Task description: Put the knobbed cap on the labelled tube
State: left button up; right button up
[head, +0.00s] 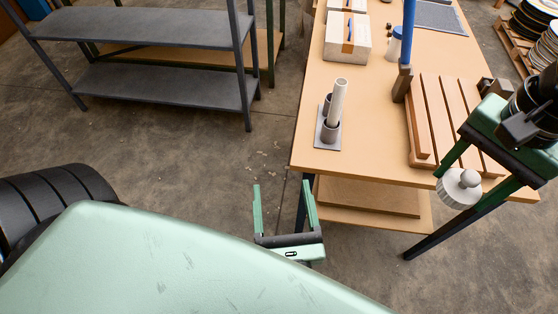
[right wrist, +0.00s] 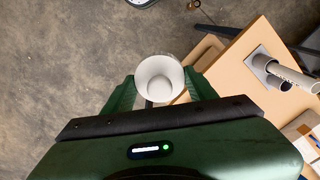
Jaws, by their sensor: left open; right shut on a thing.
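The knobbed cap (head: 461,188) is pale, round and ribbed, with its knob upward in the head view. My right gripper (head: 462,184) is shut on it, off the table's front right edge. The labelled tube (head: 338,100) is off-white and stands upright in one socket of a grey two-socket holder (head: 324,144). The right wrist view shows dark lettering on the tube (right wrist: 292,77). My left gripper (head: 283,194) is open and empty, off the table's left front corner.
A slatted wooden rack (head: 453,110) stands on the table (head: 380,150) right of the holder. A blue upright post (head: 408,35), white boxes (head: 347,38) and a small white container (head: 394,45) are farther back. Grey shelves (head: 150,85) stand left. Table around the holder is clear.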

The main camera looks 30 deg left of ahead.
pick_arm(q)
jog(key=x, duration=1.1)
jog(key=shift+w+a, duration=0.25)
grip_shut()
dwell(0.9)
grip_release()
jog(key=v, duration=1.2)
